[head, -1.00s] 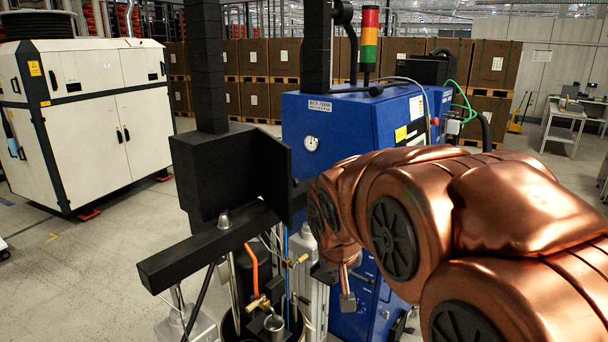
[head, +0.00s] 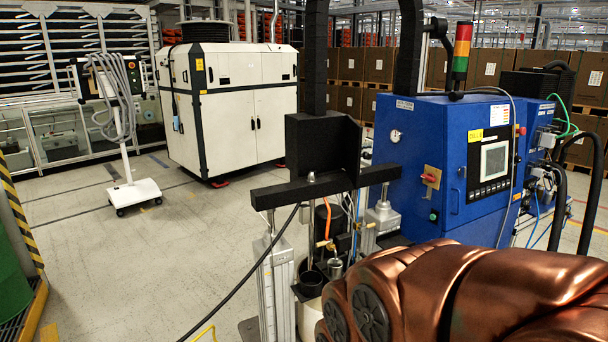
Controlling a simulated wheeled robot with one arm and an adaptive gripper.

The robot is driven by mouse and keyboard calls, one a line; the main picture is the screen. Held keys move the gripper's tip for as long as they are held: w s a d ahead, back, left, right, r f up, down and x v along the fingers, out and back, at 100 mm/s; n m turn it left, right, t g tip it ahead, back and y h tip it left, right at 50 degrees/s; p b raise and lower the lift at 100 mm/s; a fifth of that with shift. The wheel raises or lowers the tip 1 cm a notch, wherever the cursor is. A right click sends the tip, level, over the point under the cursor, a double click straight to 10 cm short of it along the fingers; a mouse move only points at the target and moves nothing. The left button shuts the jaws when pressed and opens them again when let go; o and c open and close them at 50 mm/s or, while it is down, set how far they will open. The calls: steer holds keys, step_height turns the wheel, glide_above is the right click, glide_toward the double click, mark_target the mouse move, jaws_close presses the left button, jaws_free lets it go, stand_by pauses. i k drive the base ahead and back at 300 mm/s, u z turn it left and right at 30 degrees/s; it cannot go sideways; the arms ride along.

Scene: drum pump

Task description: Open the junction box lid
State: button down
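A black box (head: 318,143) sits on a black crossbar (head: 310,187) of the drum pump, with a flat black plate on its right side. I cannot tell whether this box is the junction box or whether that plate is its lid. A blue control cabinet (head: 425,130) stands behind it to the right, with a screen (head: 494,160) and a red switch on a small yellowish plate (head: 431,177). My copper arm fills the lower right of the head view and hides the cabinet's lower part. My gripper is not in view.
A white cabinet (head: 235,110) stands at the back left. A wheeled stand (head: 125,140) with coiled grey cable is left of it. A black cable (head: 240,272) runs low from the pump. A green drum (head: 10,275) is at the left edge. The floor (head: 130,260) between is mostly clear.

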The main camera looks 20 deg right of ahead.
mark_target(355, 131)
steer(key=z, duration=0.1)
steer(key=k, duration=0.25)
steer(key=u, duration=1.15)
steer(key=i, duration=0.7)
steer(key=z, duration=0.4)
